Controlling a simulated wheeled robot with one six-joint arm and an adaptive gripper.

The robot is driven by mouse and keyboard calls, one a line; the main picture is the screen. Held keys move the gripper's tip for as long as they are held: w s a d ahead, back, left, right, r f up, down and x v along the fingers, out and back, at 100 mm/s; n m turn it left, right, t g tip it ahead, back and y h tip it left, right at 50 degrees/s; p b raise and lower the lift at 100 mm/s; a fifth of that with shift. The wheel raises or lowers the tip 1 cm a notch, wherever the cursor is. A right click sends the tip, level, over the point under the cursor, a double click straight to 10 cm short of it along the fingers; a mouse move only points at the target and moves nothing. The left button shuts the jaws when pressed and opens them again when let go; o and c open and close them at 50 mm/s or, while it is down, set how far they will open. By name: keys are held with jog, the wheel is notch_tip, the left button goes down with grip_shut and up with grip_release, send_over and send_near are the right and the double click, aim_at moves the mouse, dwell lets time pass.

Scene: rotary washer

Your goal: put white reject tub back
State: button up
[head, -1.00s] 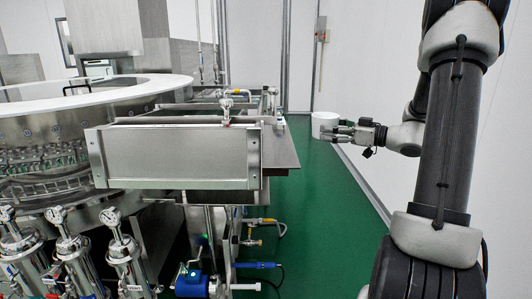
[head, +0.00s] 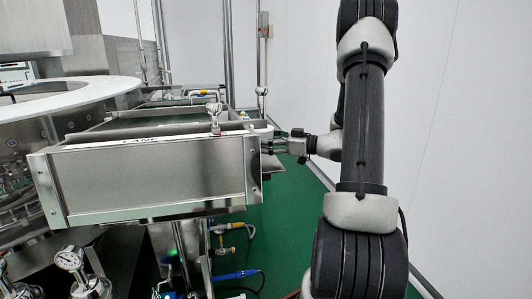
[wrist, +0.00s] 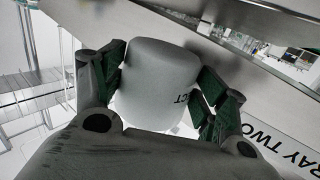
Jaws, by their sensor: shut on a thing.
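The white reject tub (wrist: 160,80) fills the middle of the wrist view, with the dark letters "CT" on its right side. My gripper (wrist: 158,92) is shut on it, with green-padded fingers on both sides. In the head view my gripper (head: 272,146) is at the right end of the long steel housing (head: 150,180). The tub is not clear there; the housing's end seems to hide most of it.
A label reading "RAY TWO" (wrist: 285,150) is on a pale surface at the right of the wrist view. The round machine with a white rim (head: 70,97) stands at left. Gauges and pipes (head: 70,262) stand in front. Green floor (head: 290,215) is open along the right wall.

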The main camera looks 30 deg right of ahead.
jog(key=shift+f, duration=1.8)
jog(key=shift+f, duration=0.15)
jog(key=o, duration=1)
jog(key=shift+s+d, duration=0.1)
jog(key=v, duration=1.2)
